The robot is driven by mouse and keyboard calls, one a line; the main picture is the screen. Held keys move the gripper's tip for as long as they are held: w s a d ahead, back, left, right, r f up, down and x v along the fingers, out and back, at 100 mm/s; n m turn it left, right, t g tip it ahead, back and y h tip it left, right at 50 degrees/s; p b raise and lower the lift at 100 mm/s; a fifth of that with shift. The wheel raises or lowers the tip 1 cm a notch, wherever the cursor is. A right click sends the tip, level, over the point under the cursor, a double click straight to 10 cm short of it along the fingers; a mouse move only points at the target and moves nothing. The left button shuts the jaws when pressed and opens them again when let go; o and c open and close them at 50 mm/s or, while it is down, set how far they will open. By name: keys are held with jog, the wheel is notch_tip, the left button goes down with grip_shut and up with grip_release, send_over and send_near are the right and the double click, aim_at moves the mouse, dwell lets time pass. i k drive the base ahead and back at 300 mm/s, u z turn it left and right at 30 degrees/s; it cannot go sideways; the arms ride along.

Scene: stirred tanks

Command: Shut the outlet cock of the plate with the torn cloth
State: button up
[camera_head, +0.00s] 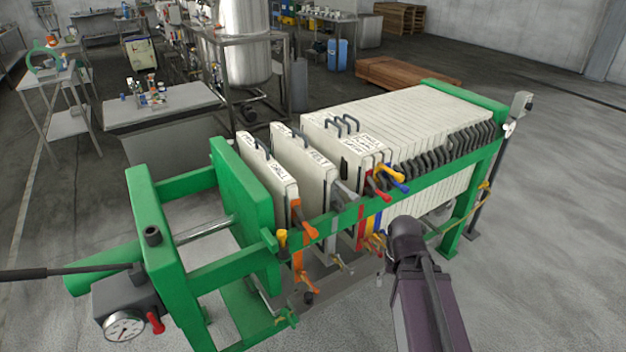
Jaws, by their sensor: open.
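A green-framed filter press (245,200) holds a row of white plates. Two plates stand apart at the left, a front one lettered perhaps "DRILL" (262,175) and one lettered "FELT" (305,165). A thicker lettered plate (350,150) heads the closely packed stack. Coloured tabs in orange (303,212), grey, red, yellow and blue (398,186) stick out along the near rail. Small outlet cocks hang below it, one orange (303,278), others brass (375,243). I cannot make out a torn cloth or the cocks' settings. My arm rises at lower right; my gripper is not visible.
A pressure gauge (124,325) and a long dark lever (65,271) are at the press's left end. A grey bench with bottles (160,108) and a steel tank (247,60) stand behind. The floor at right (560,200) is clear.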

aim_at(380, 254)
jog(key=z, duration=0.8)
jog(key=i, duration=0.8)
jog(key=u, duration=1)
